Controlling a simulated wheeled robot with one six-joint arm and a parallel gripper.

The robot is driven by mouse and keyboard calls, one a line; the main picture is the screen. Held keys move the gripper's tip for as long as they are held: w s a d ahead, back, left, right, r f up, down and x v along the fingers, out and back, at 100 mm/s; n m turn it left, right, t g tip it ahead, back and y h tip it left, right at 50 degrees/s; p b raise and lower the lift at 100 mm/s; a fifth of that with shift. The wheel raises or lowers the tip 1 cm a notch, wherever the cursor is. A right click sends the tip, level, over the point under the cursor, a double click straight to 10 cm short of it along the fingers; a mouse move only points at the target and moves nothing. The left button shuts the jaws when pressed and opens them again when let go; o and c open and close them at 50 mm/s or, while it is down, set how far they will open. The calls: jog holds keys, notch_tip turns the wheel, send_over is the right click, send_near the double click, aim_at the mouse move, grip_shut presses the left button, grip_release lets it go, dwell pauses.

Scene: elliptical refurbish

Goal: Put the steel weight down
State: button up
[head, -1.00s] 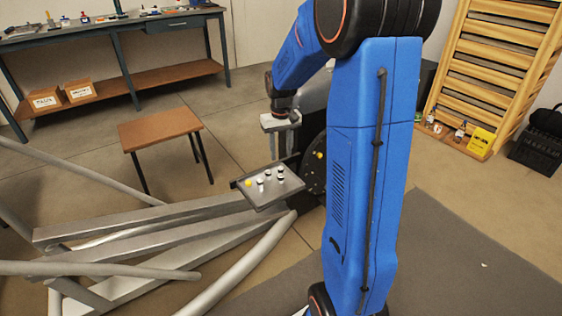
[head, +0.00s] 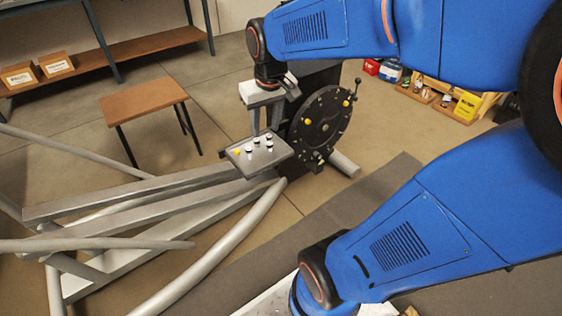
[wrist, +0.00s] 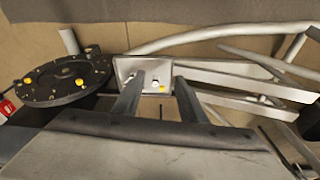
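My gripper (head: 263,134) points down over the small grey tray (head: 240,160) in the head view. In the wrist view the two fingers of my gripper (wrist: 159,78) stand apart, with a gap between them and nothing seen gripped. The tray also shows in the wrist view (wrist: 124,68), beyond the fingertips. Several small black-and-white pieces (head: 256,141) and a yellow one (head: 237,152) lie on the tray. I cannot make out a steel weight for certain in either view.
A black disc (head: 322,118) with yellow knobs stands right of my gripper. Silver frame tubes (head: 120,205) lie at left. A small brown table (head: 145,98) stands behind them. A grey mat (head: 365,195) lies at right, and a workbench shelf (head: 150,48) at the back.

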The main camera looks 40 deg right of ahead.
jog(key=s+a+t, duration=0.1)
jog(key=s+a, duration=0.1)
jog(key=s, duration=0.5)
jog(key=s+a+n+t, duration=0.1)
jog(key=s+a, duration=0.2)
jog(key=s, duration=0.4)
jog(key=shift+f, duration=0.15)
jog(key=shift+s+d, duration=0.1)
